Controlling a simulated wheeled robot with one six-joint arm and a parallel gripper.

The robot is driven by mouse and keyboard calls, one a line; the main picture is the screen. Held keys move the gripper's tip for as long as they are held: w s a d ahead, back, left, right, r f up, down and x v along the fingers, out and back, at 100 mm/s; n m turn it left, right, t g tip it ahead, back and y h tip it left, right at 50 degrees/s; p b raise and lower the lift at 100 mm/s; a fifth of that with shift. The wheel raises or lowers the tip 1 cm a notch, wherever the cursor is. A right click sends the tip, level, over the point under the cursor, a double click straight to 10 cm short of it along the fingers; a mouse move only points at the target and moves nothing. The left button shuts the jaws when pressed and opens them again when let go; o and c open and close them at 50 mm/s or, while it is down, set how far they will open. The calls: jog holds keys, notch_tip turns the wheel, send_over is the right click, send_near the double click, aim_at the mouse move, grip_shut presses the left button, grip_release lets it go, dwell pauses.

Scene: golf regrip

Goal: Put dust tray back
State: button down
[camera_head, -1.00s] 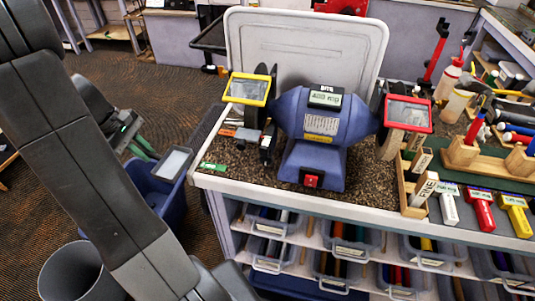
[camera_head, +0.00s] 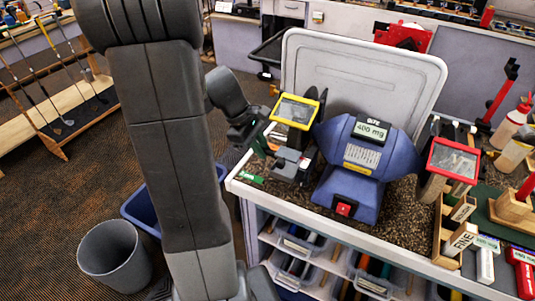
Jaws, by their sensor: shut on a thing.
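My gripper (camera_head: 254,138) is at the left end of the bench grinder (camera_head: 362,160), just left of the yellow-framed eye shield (camera_head: 295,111). It is shut on the dust tray (camera_head: 288,172), a small dark-rimmed tray with a grey inside. The tray is at the bench top below the yellow shield, beside the grinder's left wheel. I cannot tell whether it touches the bench or is fully seated. The fingertips and the tray's near edge are small and partly hidden among the dark parts there.
A green tag (camera_head: 251,179) lies near the bench's left corner. A red-framed shield (camera_head: 453,159) covers the right wheel. A large pale panel (camera_head: 365,75) stands behind the grinder. A grey bin (camera_head: 113,255) and a blue tub (camera_head: 140,208) stand on the floor at left.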

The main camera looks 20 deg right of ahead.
aim_at(267, 166)
jog(key=shift+s+d, duration=0.3)
jog(key=shift+d, duration=0.35)
jog(key=shift+f, duration=1.75)
jog(key=shift+f, duration=0.15)
jog(key=c, duration=1.4)
grip_release()
jog(key=shift+c, duration=0.2)
